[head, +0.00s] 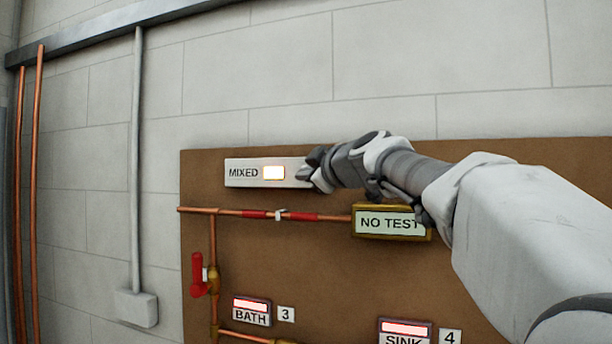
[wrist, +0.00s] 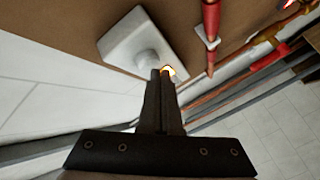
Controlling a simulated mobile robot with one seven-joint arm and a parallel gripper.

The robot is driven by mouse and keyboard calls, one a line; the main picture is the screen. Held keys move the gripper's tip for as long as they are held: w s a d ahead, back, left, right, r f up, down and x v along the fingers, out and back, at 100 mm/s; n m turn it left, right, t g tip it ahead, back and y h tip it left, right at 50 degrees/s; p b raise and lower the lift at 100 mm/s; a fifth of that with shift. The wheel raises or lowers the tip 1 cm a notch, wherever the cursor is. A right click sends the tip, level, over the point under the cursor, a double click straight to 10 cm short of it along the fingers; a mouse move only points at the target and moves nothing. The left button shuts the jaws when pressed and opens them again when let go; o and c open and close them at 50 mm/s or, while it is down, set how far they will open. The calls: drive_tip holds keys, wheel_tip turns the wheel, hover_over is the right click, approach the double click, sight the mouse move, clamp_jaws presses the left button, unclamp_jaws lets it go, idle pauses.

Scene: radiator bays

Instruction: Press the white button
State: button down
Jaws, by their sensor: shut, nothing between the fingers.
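A white box labelled MIXED (head: 242,173) with a lit window (head: 273,173) is on the brown board. In the wrist view the same white box (wrist: 124,42) carries a round white button (wrist: 147,60). My gripper (head: 308,173) is at the right end of the box and hides the button in the head view. In the wrist view my gripper (wrist: 160,74) is shut and empty, its fingertips just beside the button, with the lit window glowing beside them. I cannot tell whether they touch the box or button.
Below the box runs a copper pipe (head: 228,211) with a NO TEST sign (head: 390,222). A red lever valve (head: 198,276) is lower left. BATH (head: 251,312) and SINK (head: 405,330) indicators are lit at the bottom. The wall above the board is clear.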

drive_tip(key=shift+w+d, duration=0.15)
drive_tip(key=shift+w, duration=0.35)
idle(0.7)
drive_tip(key=shift+s+b, duration=0.15)
drive_tip(key=shift+b, duration=0.15)
drive_tip(key=shift+s+a+b, duration=0.3)
drive_tip(key=shift+s+b, duration=0.05)
drive_tip(key=shift+s, duration=0.35)
drive_tip(key=shift+s, duration=0.1)
drive_tip(key=s, duration=0.1)
drive_tip(key=s+a, duration=0.1)
drive_tip(key=s, duration=0.2)
drive_tip(key=shift+s+a+b, duration=0.3)
drive_tip(key=shift+a, duration=0.05)
idle(0.5)
